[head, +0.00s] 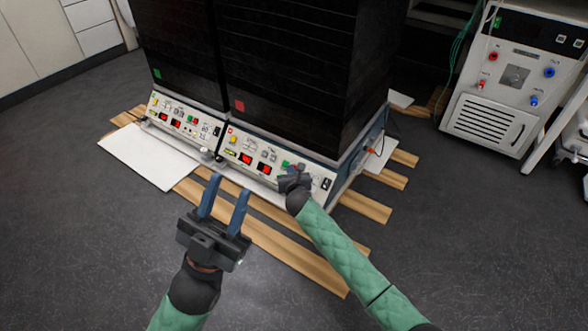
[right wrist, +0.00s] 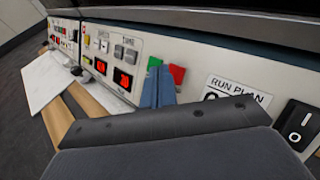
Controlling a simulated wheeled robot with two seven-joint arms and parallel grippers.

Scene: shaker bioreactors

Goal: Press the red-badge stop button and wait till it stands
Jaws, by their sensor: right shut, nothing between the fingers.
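The shaker with the red badge (head: 239,105) is the right one of two black units. Its control panel (head: 250,151) is at the base, with red displays, a green button (right wrist: 154,63) and a red button (right wrist: 177,73). My right gripper (head: 292,176) is shut and empty at this panel. In the right wrist view its blue fingertips (right wrist: 159,76) are in front of the panel, right by the green and red buttons, partly covering them. Whether they touch cannot be told. My left gripper (head: 228,186) is open and empty, above the floor in front of the shaker.
The left shaker has a green badge (head: 157,73) and a similar panel (head: 185,121). Wooden slats (head: 270,238) and a white board (head: 150,158) lie on the floor. A white machine (head: 510,75) stands at right.

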